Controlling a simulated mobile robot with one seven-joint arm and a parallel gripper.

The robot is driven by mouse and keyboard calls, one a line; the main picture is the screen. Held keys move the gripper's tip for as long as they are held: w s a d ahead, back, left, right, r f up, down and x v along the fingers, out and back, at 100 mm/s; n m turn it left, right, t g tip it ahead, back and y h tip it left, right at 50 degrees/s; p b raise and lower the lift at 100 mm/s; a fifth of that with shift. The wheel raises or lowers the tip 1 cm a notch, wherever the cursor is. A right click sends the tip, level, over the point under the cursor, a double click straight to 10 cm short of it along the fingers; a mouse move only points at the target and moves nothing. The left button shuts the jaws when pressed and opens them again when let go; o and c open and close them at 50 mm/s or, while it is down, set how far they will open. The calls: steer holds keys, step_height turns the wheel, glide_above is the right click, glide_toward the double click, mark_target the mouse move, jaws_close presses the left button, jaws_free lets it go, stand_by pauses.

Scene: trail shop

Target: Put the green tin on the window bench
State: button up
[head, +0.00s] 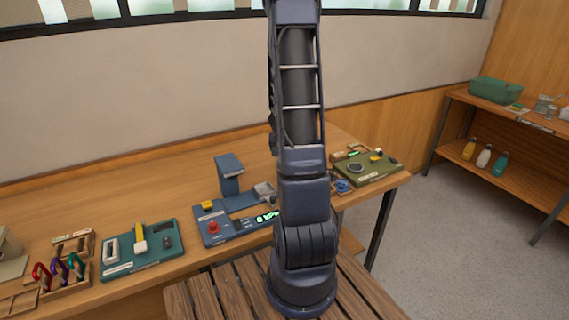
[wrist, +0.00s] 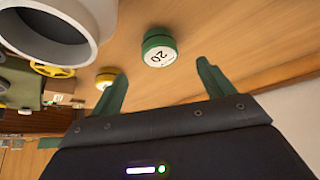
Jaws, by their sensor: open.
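In the wrist view a small round green tin (wrist: 159,50) with a white face marked "20" is on a wooden surface (wrist: 220,35), just ahead of my fingertips. My gripper (wrist: 162,76) is open, its two green fingers spread apart with nothing between them. The tin is in line with the gap, beyond the tips. In the head view a long wooden bench (head: 150,180) runs along the wall under the windows. My arm rises out of the top of that view, so my gripper is hidden there, and I cannot make out the green tin.
In the wrist view a yellow tin-like piece (wrist: 106,77) is close to the left finger, and a large white cylinder (wrist: 50,30) fills the upper left. In the head view a teal device (head: 142,250), a blue device (head: 228,215) and a green board (head: 365,167) occupy the bench.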

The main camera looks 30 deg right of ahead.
steer(key=shift+x, duration=1.15)
steer(key=shift+x, duration=2.55)
steer(key=shift+c, duration=0.2)
steer(key=c, duration=1.1)
steer(key=shift+r, duration=0.1)
steer(key=shift+a+r, duration=0.15)
steer(key=shift+r, duration=2.8)
steer(key=shift+r, duration=0.1)
